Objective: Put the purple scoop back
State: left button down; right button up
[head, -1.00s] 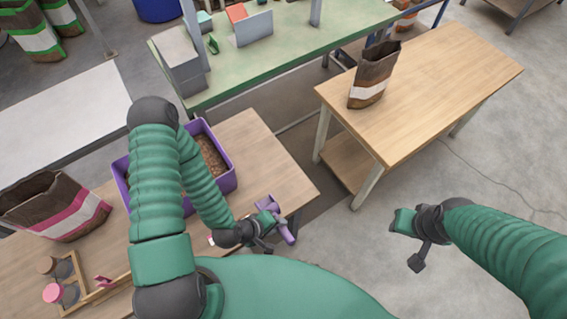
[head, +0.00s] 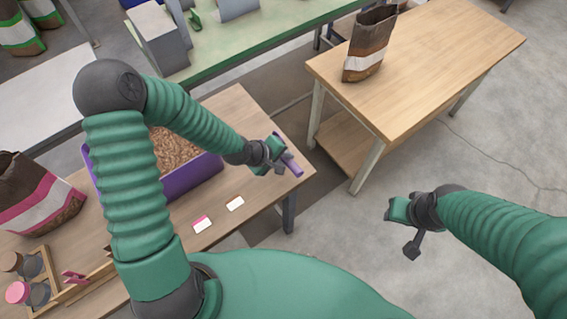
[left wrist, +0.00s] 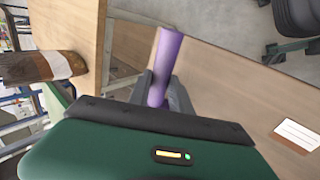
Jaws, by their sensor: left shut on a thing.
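My left gripper (head: 277,158) is shut on the purple scoop (head: 289,157) above the right edge of the near wooden table. In the left wrist view the scoop's purple handle (left wrist: 167,62) stands between the fingers; the rest of the scoop is hidden. A purple bin (head: 196,177) filled with brown pellets stands on the same table, left of the gripper and partly behind my left arm. Two small labels lie on the table in front: one pink and white (head: 202,224), one white (head: 235,203). My right gripper (head: 399,226) hangs over bare floor, its fingers not clear enough to judge.
A bag with a pink stripe (head: 38,196) and a wooden rack with jars (head: 32,272) are at the left. Another wooden table (head: 440,50) carries an upright brown bag (head: 369,44). A green bench (head: 250,40) runs along the back.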

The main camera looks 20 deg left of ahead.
pick_arm(q)
notch_tip(320, 180, down, 3)
jog(key=shift+r, duration=0.1)
jog(key=shift+f, duration=0.35)
jog(key=shift+a, duration=0.1)
jog(key=c, duration=1.2)
grip_release()
